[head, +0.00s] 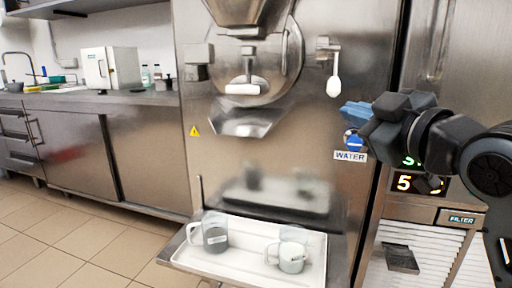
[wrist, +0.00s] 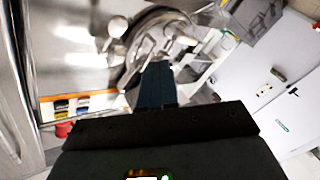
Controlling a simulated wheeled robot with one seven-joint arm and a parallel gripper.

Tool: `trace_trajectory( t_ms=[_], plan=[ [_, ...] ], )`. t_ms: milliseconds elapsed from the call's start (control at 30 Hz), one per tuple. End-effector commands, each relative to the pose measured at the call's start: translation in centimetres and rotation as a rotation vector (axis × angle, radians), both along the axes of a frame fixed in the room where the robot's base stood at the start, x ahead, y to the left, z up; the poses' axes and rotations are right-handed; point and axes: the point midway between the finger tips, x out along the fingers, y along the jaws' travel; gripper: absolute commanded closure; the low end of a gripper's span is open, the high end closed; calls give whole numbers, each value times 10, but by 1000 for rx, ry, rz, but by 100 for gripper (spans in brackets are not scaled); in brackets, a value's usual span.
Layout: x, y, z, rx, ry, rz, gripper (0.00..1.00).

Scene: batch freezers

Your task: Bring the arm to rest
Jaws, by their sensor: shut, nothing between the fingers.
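My gripper (head: 356,114) is at the right in the head view, at the end of my dark arm, in front of the steel batch freezer (head: 270,150). Its bluish fingers point left, just above the blue round knob over the WATER label (head: 350,156). The head view does not show whether it touches the knob. In the wrist view the fingers (wrist: 155,85) are together with nothing between them.
A white tray (head: 250,263) on the freezer's shelf holds two jugs, one at the left (head: 214,236) and one at the right (head: 290,256). A steel counter (head: 60,99) with a white box (head: 108,68) runs along the left. The tiled floor there is clear.

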Motion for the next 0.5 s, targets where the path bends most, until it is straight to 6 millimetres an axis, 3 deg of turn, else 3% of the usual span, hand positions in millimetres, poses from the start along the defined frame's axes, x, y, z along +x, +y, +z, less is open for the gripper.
trace_trajectory(
  t_ms=[267,500],
  plan=[
    [-29,10,-69,331,33,-38,100],
    [-70,11,-135,545,79,-115,100]
  ],
)
